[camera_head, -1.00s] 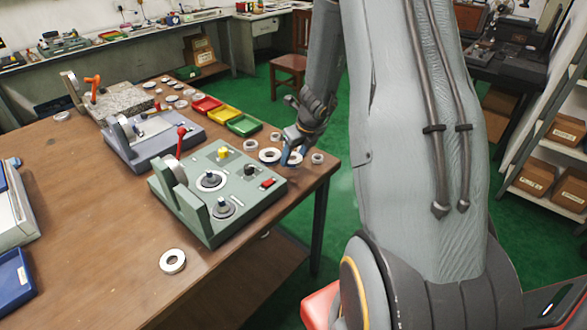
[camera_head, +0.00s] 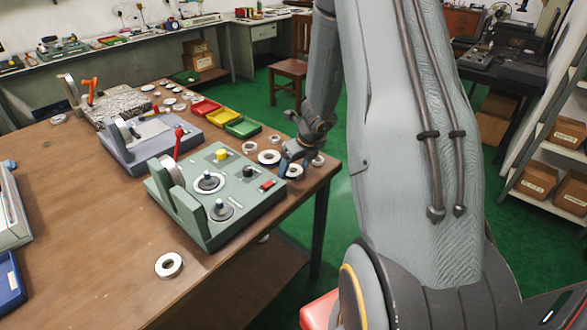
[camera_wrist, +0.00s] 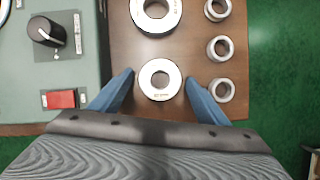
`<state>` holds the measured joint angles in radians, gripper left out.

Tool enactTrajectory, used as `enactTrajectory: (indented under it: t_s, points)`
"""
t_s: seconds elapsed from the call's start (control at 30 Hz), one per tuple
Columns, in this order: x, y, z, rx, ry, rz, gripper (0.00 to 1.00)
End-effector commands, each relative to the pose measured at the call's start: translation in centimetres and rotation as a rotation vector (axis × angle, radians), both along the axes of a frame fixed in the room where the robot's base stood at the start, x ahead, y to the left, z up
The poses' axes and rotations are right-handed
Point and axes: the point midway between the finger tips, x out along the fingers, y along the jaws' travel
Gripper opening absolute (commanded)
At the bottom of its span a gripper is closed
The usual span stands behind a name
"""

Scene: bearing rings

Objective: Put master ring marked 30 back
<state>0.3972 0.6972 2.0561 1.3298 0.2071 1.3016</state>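A steel ring (camera_wrist: 147,92) lies flat on the brown table near its edge, between my fingers in the wrist view. Its marking is too small to read, so I cannot tell whether it is the 30. It also shows in the head view (camera_head: 296,173), partly beside my gripper. My gripper (camera_wrist: 160,76) is open, with one blue finger on each side of the ring and a small gap at both sides. In the head view my gripper (camera_head: 287,167) is low over the table's right corner.
A larger ring (camera_wrist: 136,14) lies just beyond, and three small rings (camera_wrist: 218,48) stand in a column to the right. A green gauge device (camera_head: 235,205) with knobs and a red button is at the left. Another ring (camera_head: 159,267) lies at the table's front.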

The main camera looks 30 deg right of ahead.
Motion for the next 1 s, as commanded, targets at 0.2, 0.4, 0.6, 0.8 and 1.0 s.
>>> enactTrajectory:
  t_s: [0.2, 0.4, 0.6, 0.8, 1.0]
  points:
    - [0.0, 0.0, 0.0, 0.0, 0.0, 0.0, 0.69]
    - [-0.4, -0.1, 1.5, -0.001, -0.002, 0.0, 0.69]
    - [-2.0, -0.4, 5.5, -0.002, -0.002, -0.001, 0.69]
    - [-3.4, -0.6, 9.0, -0.002, -0.003, 0.0, 0.69]
    - [-4.3, -0.7, 11.0, 0.001, -0.001, -0.001, 0.69]
